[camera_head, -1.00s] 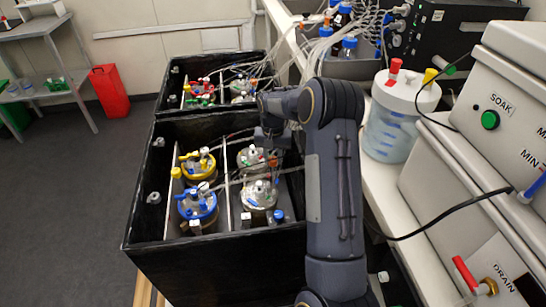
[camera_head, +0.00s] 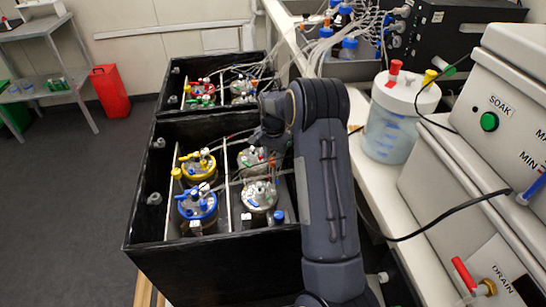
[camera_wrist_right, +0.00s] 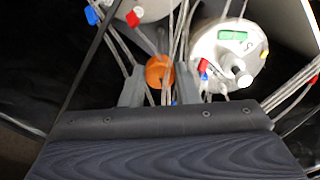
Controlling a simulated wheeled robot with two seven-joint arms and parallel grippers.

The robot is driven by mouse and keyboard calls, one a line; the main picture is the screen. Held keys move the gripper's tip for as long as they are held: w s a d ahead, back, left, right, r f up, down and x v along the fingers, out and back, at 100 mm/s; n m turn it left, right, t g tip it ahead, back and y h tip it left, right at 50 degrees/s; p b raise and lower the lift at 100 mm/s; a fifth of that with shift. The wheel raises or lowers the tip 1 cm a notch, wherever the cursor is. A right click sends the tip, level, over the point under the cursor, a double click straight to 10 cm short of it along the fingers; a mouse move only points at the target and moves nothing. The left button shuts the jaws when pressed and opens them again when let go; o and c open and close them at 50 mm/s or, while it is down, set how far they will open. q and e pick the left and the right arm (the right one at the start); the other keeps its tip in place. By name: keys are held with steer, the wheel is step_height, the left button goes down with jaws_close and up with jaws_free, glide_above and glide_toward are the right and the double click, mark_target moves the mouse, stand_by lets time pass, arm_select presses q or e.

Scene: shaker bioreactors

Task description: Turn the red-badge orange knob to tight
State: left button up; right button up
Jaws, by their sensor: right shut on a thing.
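The orange knob (camera_wrist_right: 158,72) shows in the right wrist view, between the two fingers of my right gripper (camera_wrist_right: 159,90). The fingers are shut on it, one on each side, and thin tubes cross in front of it. A red badge (camera_wrist_right: 133,18) shows on the round vessel lid at the top left of that view. In the head view my right gripper (camera_head: 268,142) is over the back right part of the near black box (camera_head: 205,246); the arm partly hides that area. My left gripper is not in view.
A lid with a green badge (camera_wrist_right: 232,35) is close on the right in the wrist view. The near box holds vessels with yellow (camera_head: 197,163) and blue (camera_head: 197,203) rings. Loose tubes run around the gripper. A white jug (camera_head: 398,125) stands on the bench to the right.

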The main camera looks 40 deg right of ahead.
stand_by(0.3)
steer(key=o, duration=1)
steer(key=shift+c, duration=0.2)
steer(key=shift+r, duration=3.95)
